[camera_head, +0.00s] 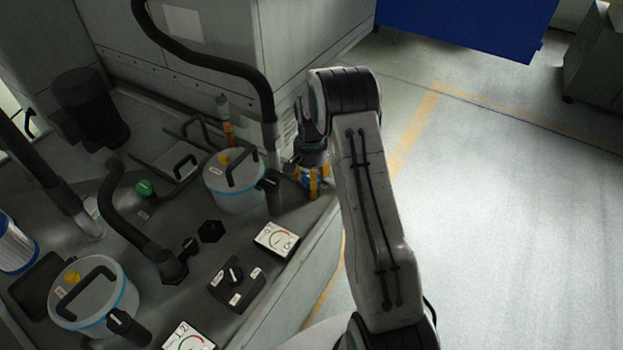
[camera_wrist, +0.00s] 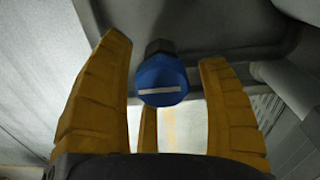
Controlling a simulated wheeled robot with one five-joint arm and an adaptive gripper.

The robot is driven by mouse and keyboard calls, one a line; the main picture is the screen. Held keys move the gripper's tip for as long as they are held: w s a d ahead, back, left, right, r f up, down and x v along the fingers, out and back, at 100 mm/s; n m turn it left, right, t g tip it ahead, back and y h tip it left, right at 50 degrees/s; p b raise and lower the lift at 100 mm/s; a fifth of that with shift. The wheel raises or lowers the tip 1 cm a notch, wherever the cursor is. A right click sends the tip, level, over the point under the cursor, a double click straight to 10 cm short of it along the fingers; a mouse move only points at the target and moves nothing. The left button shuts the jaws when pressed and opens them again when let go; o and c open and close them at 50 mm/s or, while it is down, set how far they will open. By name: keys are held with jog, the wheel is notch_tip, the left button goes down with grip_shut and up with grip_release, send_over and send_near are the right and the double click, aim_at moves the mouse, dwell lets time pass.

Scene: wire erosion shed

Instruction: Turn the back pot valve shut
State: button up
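The back pot (camera_head: 236,196) is a pale round vessel with a blue band, a black lid handle and a yellow cap, standing at the deck's far right corner. A dark fitting (camera_head: 271,181) sticks out of its right side towards my gripper (camera_head: 318,188). In the wrist view, a blue faceted knob (camera_wrist: 161,82) with a white bar lying crosswise sits on a dark stem. It appears to be the pot's valve. My gripper (camera_wrist: 165,80) is open, its yellow fingers to the left and right of the knob with visible gaps, a third finger below it.
The front pot (camera_head: 94,300) stands at lower left with its own dark fitting. Gauges (camera_head: 276,240) and a black switch box (camera_head: 236,284) lie along the deck's front edge. A black hose (camera_head: 225,66) arches behind the back pot. Open floor (camera_head: 500,200) lies to the right.

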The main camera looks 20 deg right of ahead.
jog(key=shift+o, duration=0.4)
jog(key=shift+w+r, duration=0.1)
jog(key=shift+r, duration=0.05)
jog(key=shift+d+r, duration=0.1)
jog(key=shift+r, duration=0.1)
notch_tip(320, 180, up, 12)
jog(key=shift+f, duration=0.25)
dwell(0.5)
jog(key=s+a+f+n+g, duration=0.1)
jog(key=s+a+f+n, duration=0.1)
jog(key=s+f+n, duration=0.35)
jog(key=s+a+r+n+g+p, duration=0.15)
jog(key=s+r, duration=0.25)
jog(key=s, duration=0.5)
jog(key=s+a+r+n+t+p, duration=0.1)
jog(key=s+a+r+t+p, duration=0.35)
jog(key=s+r, duration=0.85)
notch_tip(320, 180, up, 9)
jog(key=s+a+n+t+p, duration=0.1)
jog(key=s+a+p, duration=0.1)
jog(key=p, duration=0.2)
jog(key=shift+s+a+n+t, duration=0.2)
jog(key=shift+a+n+t, duration=0.1)
jog(key=shift+a, duration=0.1)
